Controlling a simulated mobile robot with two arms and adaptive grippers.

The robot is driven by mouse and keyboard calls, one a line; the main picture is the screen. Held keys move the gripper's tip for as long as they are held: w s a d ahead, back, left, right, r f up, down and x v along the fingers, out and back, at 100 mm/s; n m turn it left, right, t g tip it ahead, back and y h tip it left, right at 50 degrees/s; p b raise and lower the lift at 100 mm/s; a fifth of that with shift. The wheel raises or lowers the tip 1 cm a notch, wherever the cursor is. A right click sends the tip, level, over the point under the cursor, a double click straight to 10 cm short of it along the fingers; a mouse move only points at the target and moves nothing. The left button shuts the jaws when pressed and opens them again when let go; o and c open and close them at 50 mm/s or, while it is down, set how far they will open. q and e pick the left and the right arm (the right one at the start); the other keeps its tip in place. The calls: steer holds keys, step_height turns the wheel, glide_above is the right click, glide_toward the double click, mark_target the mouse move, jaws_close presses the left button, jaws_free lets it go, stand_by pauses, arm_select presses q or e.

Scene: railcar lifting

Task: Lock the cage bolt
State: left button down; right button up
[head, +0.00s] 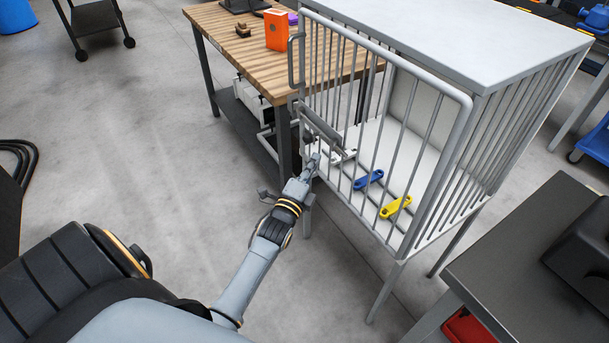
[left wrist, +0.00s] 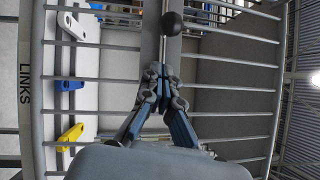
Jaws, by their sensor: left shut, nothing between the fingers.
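The cage (head: 535,125) is a grey metal box on legs with a barred front door (head: 462,125). A grey bolt bar (head: 322,128) sits on the door's left part. In the left wrist view a black ball knob (left wrist: 172,23) on a thin stem stands just beyond my fingertips. My left gripper (head: 314,163) is in front of the door, just below the bolt. In the left wrist view its fingers (left wrist: 160,72) are together, with nothing held, apart from the knob. I cannot tell whether the bolt is engaged. My right gripper is out of view.
Inside the cage lie a blue link (head: 368,179), a yellow link (head: 395,207) and a whitish one (head: 343,157). A wooden-topped workbench (head: 255,55) with an orange box (head: 277,30) stands behind left. A dark table (head: 510,240) is at right. Floor at left is mostly clear.

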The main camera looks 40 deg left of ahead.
arm_select(q)
steer(key=a, duration=0.1)
steer(key=w+a, duration=0.2)
steer(key=shift+r, duration=0.3)
steer(key=a, duration=0.1)
steer(key=w+a, duration=0.1)
steer(key=a, duration=0.1)
steer(key=a+b, duration=0.1)
steer(key=shift+w+a+r, duration=0.1)
steer(key=shift+w+a, duration=0.3)
